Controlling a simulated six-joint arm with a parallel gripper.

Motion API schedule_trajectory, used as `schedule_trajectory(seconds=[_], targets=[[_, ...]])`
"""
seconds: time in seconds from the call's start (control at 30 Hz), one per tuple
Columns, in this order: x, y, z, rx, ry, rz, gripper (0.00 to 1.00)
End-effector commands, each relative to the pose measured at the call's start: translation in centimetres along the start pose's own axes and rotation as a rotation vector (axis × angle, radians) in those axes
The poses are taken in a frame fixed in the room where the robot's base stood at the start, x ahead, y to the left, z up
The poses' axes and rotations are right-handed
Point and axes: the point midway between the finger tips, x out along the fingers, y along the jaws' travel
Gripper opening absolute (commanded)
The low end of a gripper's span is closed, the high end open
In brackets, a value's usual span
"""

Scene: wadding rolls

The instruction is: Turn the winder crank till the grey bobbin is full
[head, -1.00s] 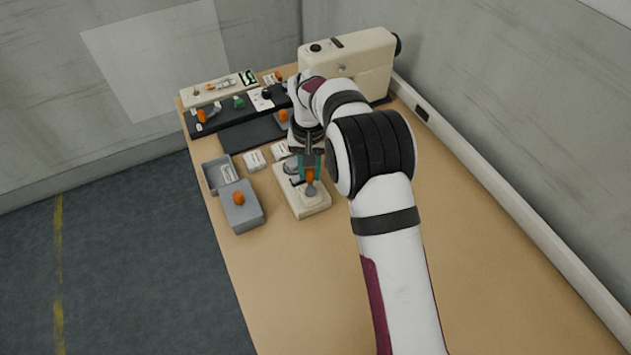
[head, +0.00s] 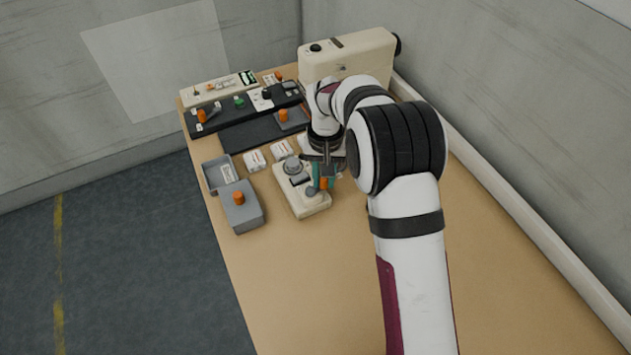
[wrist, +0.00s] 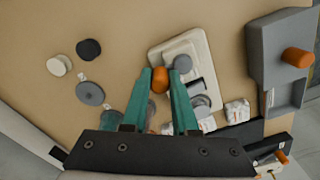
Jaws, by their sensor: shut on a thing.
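The cream winder (head: 307,207) stands on the wooden table; its top also shows in the wrist view (wrist: 194,45). Its crank has an orange handle (head: 323,183) on a grey arm, with the hub (head: 311,191) near the winder's front end. The handle lies to the right of the hub. My gripper (head: 322,172), with teal fingers, is shut on the orange handle (wrist: 160,79). A grey round part, apparently the bobbin (head: 294,165), sits at the winder's other end; how full it is cannot be told. It appears partly in the wrist view (wrist: 200,104).
A grey box with an orange knob (head: 242,210) and an open grey tray (head: 212,177) stand left of the winder. White packs (head: 254,160) lie behind. A cream machine (head: 350,58) stands at the back. The table's front is clear.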

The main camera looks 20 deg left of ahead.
Motion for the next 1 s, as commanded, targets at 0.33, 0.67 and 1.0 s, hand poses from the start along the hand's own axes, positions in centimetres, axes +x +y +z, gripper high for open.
schedule_trajectory(seconds=[0.33,0.67,1.0], targets=[[0.1,0.1,2.1,0.000,-0.003,-0.002,0.00],[0.0,-0.6,3.2,-0.003,-0.001,-0.002,0.00],[0.0,-1.1,3.8,-0.002,0.002,-0.001,0.00]])
